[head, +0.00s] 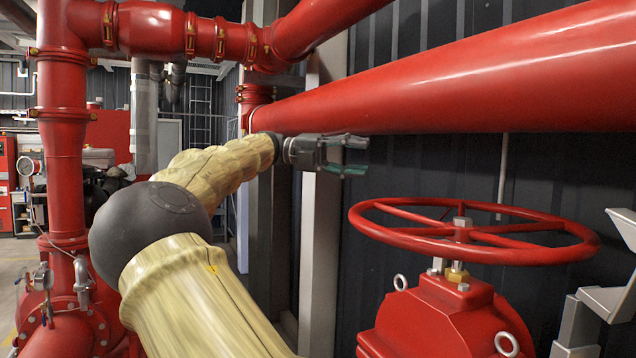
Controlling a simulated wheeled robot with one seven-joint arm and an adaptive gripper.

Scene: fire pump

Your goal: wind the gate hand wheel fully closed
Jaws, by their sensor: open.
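The gate hand wheel (554,252) is a red spoked wheel lying roughly level at the right in the head view. It sits on a brass-coloured nut and stem above a red valve body (440,322). My gripper (366,156) is open and empty, its fingers pointing right. In the picture it is above and left of the wheel's left rim, apart from it. My arm reaches in from the bottom left. How far the wheel is turned cannot be told.
A thick red pipe (450,85) runs across just above my gripper. A grey post (322,240) stands behind my arm. Red upright piping (65,150) with a gauge (27,166) is at the left. Grey metal brackets (600,300) are right of the wheel.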

